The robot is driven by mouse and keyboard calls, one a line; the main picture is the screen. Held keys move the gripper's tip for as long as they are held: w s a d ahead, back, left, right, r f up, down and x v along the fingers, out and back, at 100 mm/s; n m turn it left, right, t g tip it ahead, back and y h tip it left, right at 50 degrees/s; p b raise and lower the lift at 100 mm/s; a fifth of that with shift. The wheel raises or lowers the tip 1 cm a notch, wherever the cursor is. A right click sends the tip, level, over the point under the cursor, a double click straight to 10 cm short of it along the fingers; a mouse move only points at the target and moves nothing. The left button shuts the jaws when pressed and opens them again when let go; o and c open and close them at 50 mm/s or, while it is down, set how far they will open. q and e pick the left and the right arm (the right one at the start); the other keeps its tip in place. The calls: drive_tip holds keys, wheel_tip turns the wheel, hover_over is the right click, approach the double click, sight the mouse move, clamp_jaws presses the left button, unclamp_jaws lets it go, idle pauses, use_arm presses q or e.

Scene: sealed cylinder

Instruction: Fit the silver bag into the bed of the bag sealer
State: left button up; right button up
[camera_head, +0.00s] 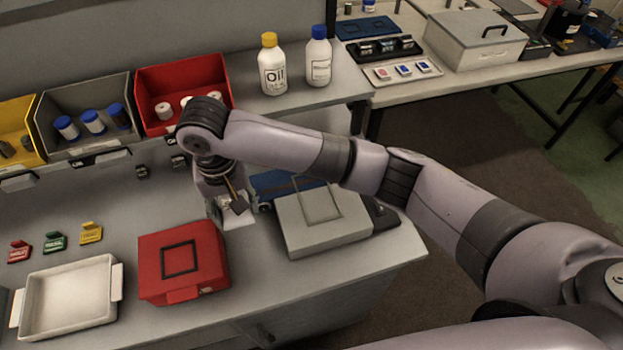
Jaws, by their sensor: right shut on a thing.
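My right gripper (236,205) points down over the middle of the bench and is shut on a small pale, silvery flat piece (240,221), which looks like the silver bag. The arm and fingers cover part of it. Whether the bag touches the bench is hard to tell. A grey, flat boxy unit (318,235) with a thin square frame on top and a dark right end stands just to the right of the gripper; it looks like the bag sealer. Its bed cannot be made out clearly. The bag is beside it, to its left. My left gripper is not in view.
A red case (185,262) sits in front of the gripper, with a white tray (70,292) to its left. A blue item (285,184) lies behind the grey unit. Bins, including a red bin (183,88), and two bottles (271,65) stand at the back.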

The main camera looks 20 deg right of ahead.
drive_tip(key=d+p, duration=0.1)
drive_tip(key=d, duration=0.2)
drive_tip(key=d+p, duration=0.1)
drive_tip(key=d, duration=0.3)
drive_tip(key=d+r+p, duration=0.1)
drive_tip(key=d, duration=0.3)
drive_tip(key=shift+s+d, duration=0.1)
drive_tip(key=shift+s, duration=0.3)
drive_tip(key=p, duration=0.2)
hover_over(320, 207)
drive_tip(key=shift+f, duration=0.25)
wheel_tip(320, 207, down, 3)
drive_tip(key=shift+f+p, duration=0.1)
drive_tip(key=shift+p, duration=0.25)
drive_tip(key=shift+f, duration=0.2)
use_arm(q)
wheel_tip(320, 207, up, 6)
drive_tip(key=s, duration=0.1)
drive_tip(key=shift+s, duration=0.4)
use_arm(e)
drive_tip(key=shift+f, duration=0.15)
drive_tip(key=o, duration=1.1)
drive_tip(key=shift+f, duration=0.1)
drive_tip(key=shift+o, duration=0.2)
